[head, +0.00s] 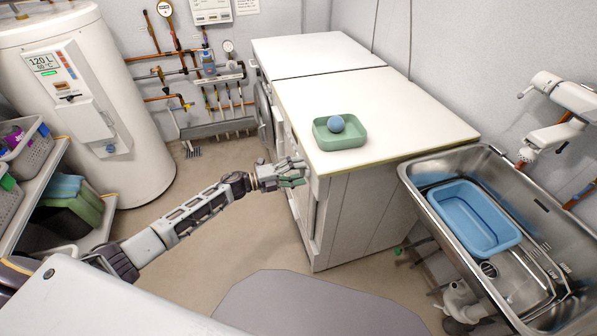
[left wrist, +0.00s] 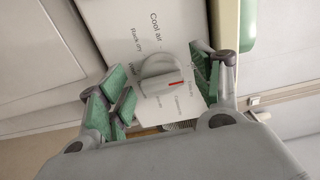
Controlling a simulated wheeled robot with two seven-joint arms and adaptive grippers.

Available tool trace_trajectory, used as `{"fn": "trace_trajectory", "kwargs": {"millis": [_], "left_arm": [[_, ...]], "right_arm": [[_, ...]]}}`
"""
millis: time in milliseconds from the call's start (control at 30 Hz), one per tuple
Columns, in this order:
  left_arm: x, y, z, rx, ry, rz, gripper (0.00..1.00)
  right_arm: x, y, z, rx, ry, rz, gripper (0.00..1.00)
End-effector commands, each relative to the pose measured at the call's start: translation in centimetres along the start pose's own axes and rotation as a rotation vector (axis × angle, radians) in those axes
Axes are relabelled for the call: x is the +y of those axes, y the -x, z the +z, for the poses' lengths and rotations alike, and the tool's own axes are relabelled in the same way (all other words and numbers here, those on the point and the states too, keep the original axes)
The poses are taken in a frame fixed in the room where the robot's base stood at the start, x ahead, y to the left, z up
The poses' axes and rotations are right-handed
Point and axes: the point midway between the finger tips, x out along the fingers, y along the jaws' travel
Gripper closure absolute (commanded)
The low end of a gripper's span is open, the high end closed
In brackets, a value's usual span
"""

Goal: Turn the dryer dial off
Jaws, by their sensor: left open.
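The dryer dial (left wrist: 160,74) is a round white knob with a red pointer mark, set in a white panel with printed labels. "Cool air" and "Rack dry" can be read; the smaller labels are too blurred. My left gripper (left wrist: 160,95) is open, with its green-padded fingers on either side of the dial; I cannot tell whether they touch it. In the head view my left gripper (head: 291,173) is at the front of the near white machine (head: 300,190), just below its top edge. The dial is hidden there. My right gripper is not in view.
A green tray (head: 340,141) with a blue ball (head: 336,124) sits on the white worktop (head: 400,100) above. A steel sink (head: 490,160) with a blue basin (head: 475,218) stands at right. A water heater (head: 85,105) and shelf (head: 30,185) are at left. Floor between is clear.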

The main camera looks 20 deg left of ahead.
Motion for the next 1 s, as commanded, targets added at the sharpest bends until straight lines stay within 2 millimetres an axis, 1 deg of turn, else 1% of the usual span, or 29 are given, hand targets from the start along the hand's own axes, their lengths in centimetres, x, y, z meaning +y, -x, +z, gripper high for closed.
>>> {"fn": "trace_trajectory", "kwargs": {"millis": [267,800,1000], "left_arm": [[0.1,2.0,0.0,0.000,0.001,0.001,0.35],[0.1,8.4,0.0,-0.001,0.001,0.002,0.35],[0.1,10.4,0.0,-0.001,0.001,0.001,0.35]], "right_arm": [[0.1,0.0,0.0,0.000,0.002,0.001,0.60],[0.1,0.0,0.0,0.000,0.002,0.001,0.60],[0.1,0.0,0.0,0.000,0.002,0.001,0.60]]}}
